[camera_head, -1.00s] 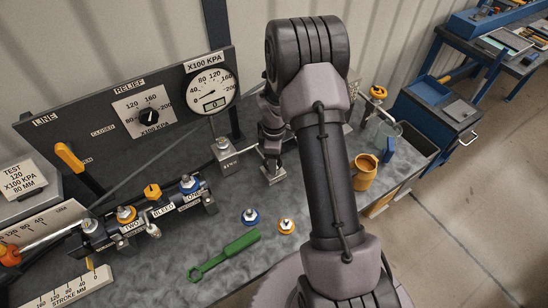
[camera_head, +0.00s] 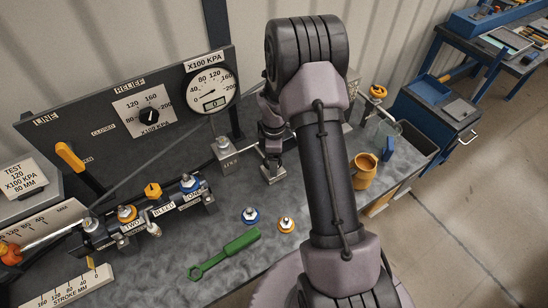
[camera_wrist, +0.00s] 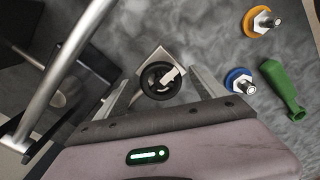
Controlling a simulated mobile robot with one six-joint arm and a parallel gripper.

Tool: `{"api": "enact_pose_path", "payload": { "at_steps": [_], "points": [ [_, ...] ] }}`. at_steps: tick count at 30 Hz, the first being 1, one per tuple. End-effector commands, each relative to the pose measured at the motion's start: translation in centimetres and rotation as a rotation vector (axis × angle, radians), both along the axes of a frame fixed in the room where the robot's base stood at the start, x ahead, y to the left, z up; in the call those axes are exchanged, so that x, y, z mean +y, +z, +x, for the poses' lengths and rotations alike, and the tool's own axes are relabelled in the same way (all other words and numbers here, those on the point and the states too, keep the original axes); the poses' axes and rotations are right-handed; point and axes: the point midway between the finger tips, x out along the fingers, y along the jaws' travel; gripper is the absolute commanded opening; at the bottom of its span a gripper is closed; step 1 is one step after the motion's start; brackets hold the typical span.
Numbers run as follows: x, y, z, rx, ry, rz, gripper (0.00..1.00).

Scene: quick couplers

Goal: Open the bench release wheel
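The release wheel is a small black spoked handwheel (camera_wrist: 152,88) with a pale bar across it, on a square metal block in the wrist view. My gripper (camera_wrist: 164,88) is open, with one grey finger on each side of the wheel. Gaps show between the fingers and the rim, and I cannot tell whether either touches. In the head view my gripper (camera_head: 271,158) points down over a small silver block (camera_head: 274,174) on the bench. The wheel itself is hidden there behind my wrist.
A blue coupler (camera_head: 250,215), an orange coupler (camera_head: 286,225) and a green wrench (camera_head: 225,255) lie in front. An orange mug (camera_head: 364,172) stands right. A gauge panel (camera_head: 80,125) rises behind.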

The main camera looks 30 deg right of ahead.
Motion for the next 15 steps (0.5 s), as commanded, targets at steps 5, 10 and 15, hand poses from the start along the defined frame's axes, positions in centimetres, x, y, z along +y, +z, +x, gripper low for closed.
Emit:
{"api": "enact_pose_path", "payload": {
  "at_steps": [5,10,15],
  "points": [
    [0.0,0.0,0.0,0.001,-0.001,0.001,0.81],
    [0.0,2.0,0.1,-0.002,-0.001,0.000,0.81],
    [0.0,7.5,0.1,-0.005,-0.001,-0.002,0.81]
  ]
}}
